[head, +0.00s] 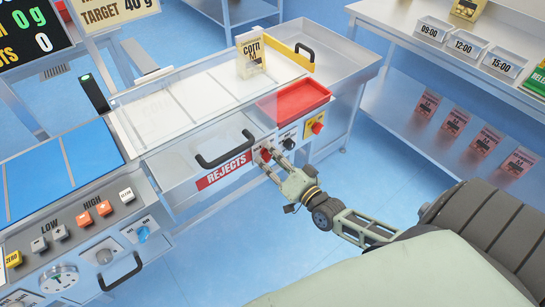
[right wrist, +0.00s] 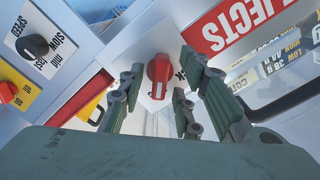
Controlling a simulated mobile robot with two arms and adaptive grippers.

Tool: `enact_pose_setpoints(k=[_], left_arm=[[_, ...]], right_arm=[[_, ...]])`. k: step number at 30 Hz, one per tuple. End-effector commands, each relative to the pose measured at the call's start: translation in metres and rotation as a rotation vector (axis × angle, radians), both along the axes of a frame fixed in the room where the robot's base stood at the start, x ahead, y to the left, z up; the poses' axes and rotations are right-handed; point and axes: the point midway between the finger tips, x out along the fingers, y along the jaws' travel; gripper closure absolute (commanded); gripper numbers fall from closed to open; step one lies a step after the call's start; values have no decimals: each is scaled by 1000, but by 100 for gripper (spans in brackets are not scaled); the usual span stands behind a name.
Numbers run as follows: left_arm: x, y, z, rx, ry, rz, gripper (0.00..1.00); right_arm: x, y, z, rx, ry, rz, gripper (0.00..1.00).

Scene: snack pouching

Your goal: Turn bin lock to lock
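The bin lock is a red knob (right wrist: 159,76) on a pale plate. A white mark shows on its lower part in the right wrist view; the lettering beside it is mostly hidden by a finger, so I cannot tell its setting. In the head view the knob (head: 265,155) sits just right of the REJECTS label (head: 223,170). My right gripper (right wrist: 156,100) is open, with its fingers on either side of the knob and visible gaps to it. It also shows in the head view (head: 272,165), at the panel front. My left gripper is not in view.
A black speed dial (right wrist: 35,46) and a red button on a yellow plate (right wrist: 8,92) are close beside the lock. The rejects drawer has a black handle (head: 226,150). A red tray (head: 294,101) sits above. A snack pouch (head: 250,55) stands on the belt.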

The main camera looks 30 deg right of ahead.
Motion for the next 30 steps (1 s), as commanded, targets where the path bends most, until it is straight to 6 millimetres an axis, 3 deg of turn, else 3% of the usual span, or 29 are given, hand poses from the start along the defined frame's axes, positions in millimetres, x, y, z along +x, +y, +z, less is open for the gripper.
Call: enact_pose_setpoints(k=[4,15,30], left_arm=[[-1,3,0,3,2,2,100],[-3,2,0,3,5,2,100],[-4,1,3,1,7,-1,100]], right_arm=[[0,0,0,0,0,0,69],[0,0,0,0,0,0,100],[0,0,1,-58,-4,-1,100]])
